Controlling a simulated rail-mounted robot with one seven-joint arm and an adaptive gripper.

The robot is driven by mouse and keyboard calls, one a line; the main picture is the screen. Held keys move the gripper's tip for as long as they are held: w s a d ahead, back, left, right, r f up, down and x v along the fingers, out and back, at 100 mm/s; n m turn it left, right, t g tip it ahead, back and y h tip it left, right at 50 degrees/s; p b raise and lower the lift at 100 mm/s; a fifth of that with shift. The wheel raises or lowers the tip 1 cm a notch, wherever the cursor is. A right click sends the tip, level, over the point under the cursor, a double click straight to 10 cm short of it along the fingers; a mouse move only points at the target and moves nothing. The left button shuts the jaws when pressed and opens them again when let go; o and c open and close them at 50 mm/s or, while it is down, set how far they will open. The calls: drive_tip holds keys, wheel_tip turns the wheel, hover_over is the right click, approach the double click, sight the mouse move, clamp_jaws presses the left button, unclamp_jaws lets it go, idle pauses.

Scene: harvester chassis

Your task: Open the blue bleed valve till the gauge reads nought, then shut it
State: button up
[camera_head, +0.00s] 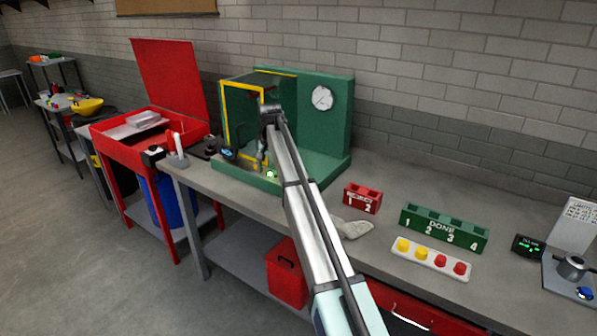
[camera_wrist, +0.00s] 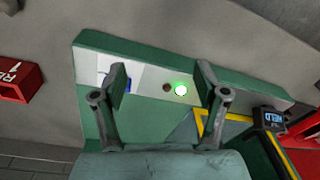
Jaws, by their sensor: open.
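The green harvester chassis (camera_head: 330,133) stands on the bench, with a round white gauge (camera_head: 322,97) on its back panel. The gauge needle is too small to read surely. My gripper (camera_wrist: 163,78) is open, its two fingers spread over the chassis's front edge. In the wrist view a small blue part (camera_wrist: 127,87), perhaps the bleed valve, shows beside the left finger and is partly hidden by it. A lit green lamp (camera_wrist: 181,90) and a small dark round spot (camera_wrist: 167,87) lie between the fingers. Nothing is visibly held.
A small display reading HELD (camera_wrist: 271,119) stands at the chassis corner, by a yellow-edged frame (camera_head: 228,115). A red tray (camera_head: 362,198), a green DONE rack (camera_head: 443,230) and a strip of coloured knobs (camera_head: 432,260) lie to the right. A red open-lidded box (camera_head: 170,80) is left.

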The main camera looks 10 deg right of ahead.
drive_tip(key=w+d+r+m+p, duration=0.1)
drive_tip(key=w+d+r+m, duration=0.15)
drive_tip(key=d+r, duration=0.8)
drive_tip(key=shift+n+g, duration=0.35)
drive_tip(key=shift+g, duration=0.05)
drive_tip(key=f+p, duration=0.1)
drive_tip(key=f, duration=0.4)
drive_tip(key=a+f+p, duration=0.1)
drive_tip(key=f+p, duration=0.1)
drive_tip(key=f, duration=0.3)
drive_tip(key=f+p, duration=0.2)
drive_tip(key=f, duration=0.4)
drive_tip(key=shift+w+a, duration=0.25)
drive_tip(key=c, duration=1.2)
